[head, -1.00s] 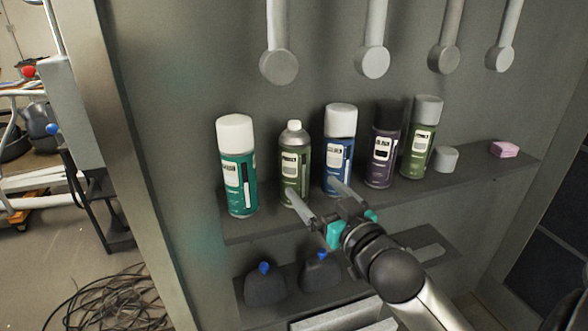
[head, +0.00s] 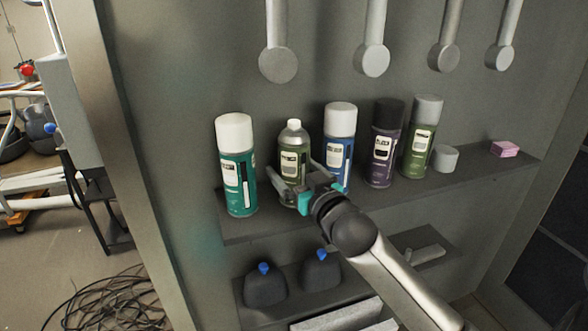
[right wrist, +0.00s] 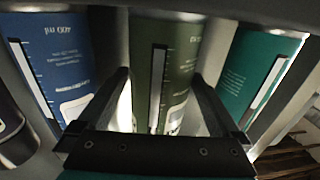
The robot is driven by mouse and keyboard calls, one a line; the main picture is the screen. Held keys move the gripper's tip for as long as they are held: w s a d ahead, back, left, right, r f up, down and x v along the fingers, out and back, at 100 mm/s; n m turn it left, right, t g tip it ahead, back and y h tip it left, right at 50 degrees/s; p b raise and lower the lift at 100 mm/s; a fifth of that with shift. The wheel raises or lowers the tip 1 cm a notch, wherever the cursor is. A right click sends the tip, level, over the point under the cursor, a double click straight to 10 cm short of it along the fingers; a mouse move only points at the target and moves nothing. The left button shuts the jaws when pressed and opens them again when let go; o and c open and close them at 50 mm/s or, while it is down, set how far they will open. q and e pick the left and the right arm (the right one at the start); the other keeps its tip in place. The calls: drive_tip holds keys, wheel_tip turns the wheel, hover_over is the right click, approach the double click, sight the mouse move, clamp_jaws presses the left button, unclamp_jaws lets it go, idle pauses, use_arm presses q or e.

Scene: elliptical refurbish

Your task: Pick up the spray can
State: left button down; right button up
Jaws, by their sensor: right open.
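Several spray cans stand upright in a row on the shelf. The olive can with a silver top (head: 294,150) is second from the left. My right gripper (head: 290,178) is open, with its fingers on either side of that can's body. In the right wrist view the olive can (right wrist: 162,65) stands between the two open fingers (right wrist: 160,95). The teal can with a white cap (head: 238,175) is on its left in the head view, and the blue can with a white cap (head: 340,135) is on its right. My left gripper is not in view.
A purple can (head: 383,145) and a green can with a grey cap (head: 420,140) stand further right, near a small grey cylinder (head: 445,158) and a pink block (head: 504,149). Dark bottles with blue caps (head: 321,272) stand below. Grey rods (head: 373,55) hang above.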

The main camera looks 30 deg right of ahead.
drive_tip(key=shift+r, duration=0.1)
drive_tip(key=c, duration=1.4)
